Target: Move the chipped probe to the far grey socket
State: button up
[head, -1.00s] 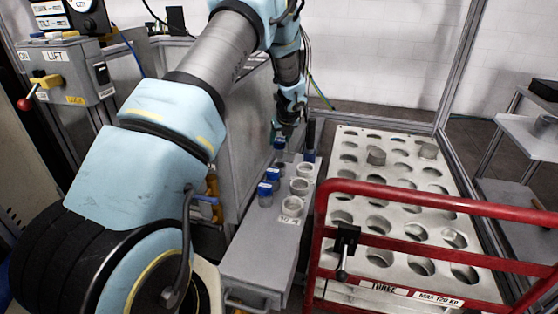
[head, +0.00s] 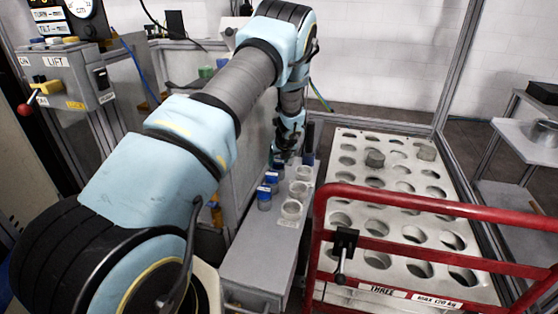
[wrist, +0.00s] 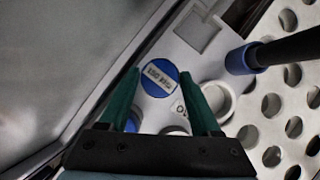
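Three blue-capped jars stand in a row on the left side of the grey bench: a near one (head: 264,199), a middle one (head: 271,182) and a far one (head: 278,169). Which item is the chipped probe I cannot tell. Three grey ring sockets stand beside them: near (head: 291,211), middle (head: 298,190) and far (head: 304,174). My gripper (head: 284,156) is over the far end of the row. In the wrist view its green fingers (wrist: 160,76) are open, with a labelled blue cap (wrist: 158,88) between and beyond them. A grey ring (wrist: 216,98) sits right of the fingers.
A black upright rod with a blue collar (head: 309,146) stands at the bench's far end, close to my gripper; it also shows in the wrist view (wrist: 285,50). A red rail (head: 440,206) and a plate with many holes (head: 347,189) lie to the right.

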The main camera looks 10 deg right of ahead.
jog(key=o, duration=0.3)
jog(key=shift+o, duration=0.2)
jog(key=b+v, duration=0.1)
jog(key=v, duration=1.1)
jog(key=shift+r+b, duration=0.15)
jog(key=shift+b, duration=0.15)
jog(key=shift+s, duration=0.1)
